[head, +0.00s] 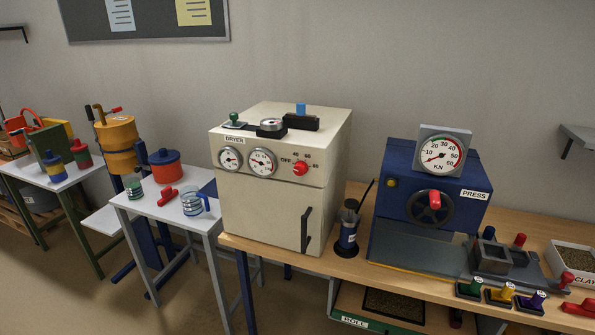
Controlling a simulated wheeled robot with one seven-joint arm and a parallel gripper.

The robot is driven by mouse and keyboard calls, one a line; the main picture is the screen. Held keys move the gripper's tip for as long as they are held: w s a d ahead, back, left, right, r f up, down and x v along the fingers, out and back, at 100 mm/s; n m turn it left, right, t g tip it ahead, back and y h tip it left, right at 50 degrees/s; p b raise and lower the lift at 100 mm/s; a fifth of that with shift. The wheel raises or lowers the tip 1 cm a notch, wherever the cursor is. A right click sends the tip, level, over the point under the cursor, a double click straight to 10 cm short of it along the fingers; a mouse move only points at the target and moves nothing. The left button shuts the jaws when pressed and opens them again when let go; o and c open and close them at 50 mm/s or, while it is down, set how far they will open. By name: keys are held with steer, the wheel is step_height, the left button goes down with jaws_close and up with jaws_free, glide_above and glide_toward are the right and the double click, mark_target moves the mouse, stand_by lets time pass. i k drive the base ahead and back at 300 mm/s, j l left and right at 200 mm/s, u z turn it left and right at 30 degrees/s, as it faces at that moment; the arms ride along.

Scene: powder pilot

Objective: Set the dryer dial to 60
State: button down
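The dryer (265,205) is a cream box labelled DRYER, standing on the left end of the wooden bench in the head view. Its red dial (300,168) sits at the upper right of its front panel. Marks around the dial include OFF at its left and numbers above and to its right. The dial's pointer is too small for me to read its setting. Two round gauges (262,162) are left of the dial. A dark door handle (306,230) is on the lower right of the front. My gripper is not in view.
Small coloured-handled tools line the bench's front right edge. A small white table (150,205) with containers stands left. The space before the dryer's front looks clear.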

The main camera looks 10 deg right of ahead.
mark_target(300, 169)
steer(key=i+u, duration=0.2)
steer(key=u, duration=0.25)
steer(key=i+l+u, duration=0.15)
steer(key=u, duration=0.3)
steer(key=i+l+u, duration=0.15)
steer(key=u, duration=0.3)
steer(key=l, duration=0.1)
